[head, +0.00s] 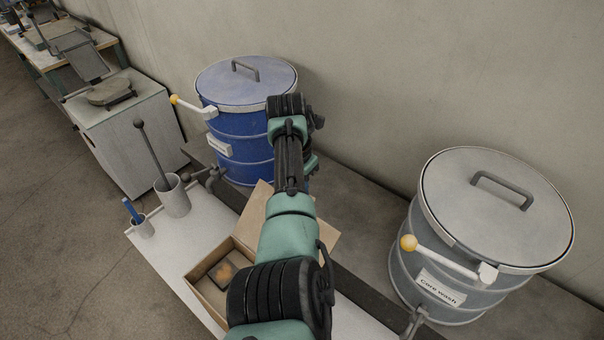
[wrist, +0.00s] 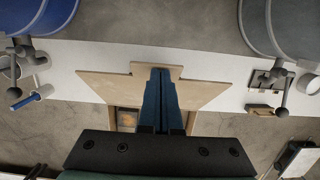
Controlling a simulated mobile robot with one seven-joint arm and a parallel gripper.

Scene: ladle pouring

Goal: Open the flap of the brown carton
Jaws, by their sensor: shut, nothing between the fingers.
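The brown carton (head: 193,296) stands on a white bench top. It is partly open, and a dark item with an orange patch shows inside. Its flap (head: 254,216) is raised and leans back on the far side; my arm covers its middle. In the wrist view the flap (wrist: 105,88) spreads wide to both sides, with a short tab at its far edge. My gripper (wrist: 160,74) is shut and empty, its fingers over the middle of the flap and tips near the tab. Whether they touch it I cannot tell. In the head view my arm hides the fingers.
A blue drum (head: 242,125) stands behind the bench, and a grey drum (head: 440,255) labelled "Core wash" stands at right. A pot with a ladle (head: 174,196) and a small cup (head: 142,227) stand on the bench's left end. A grey cabinet (head: 125,140) is farther left.

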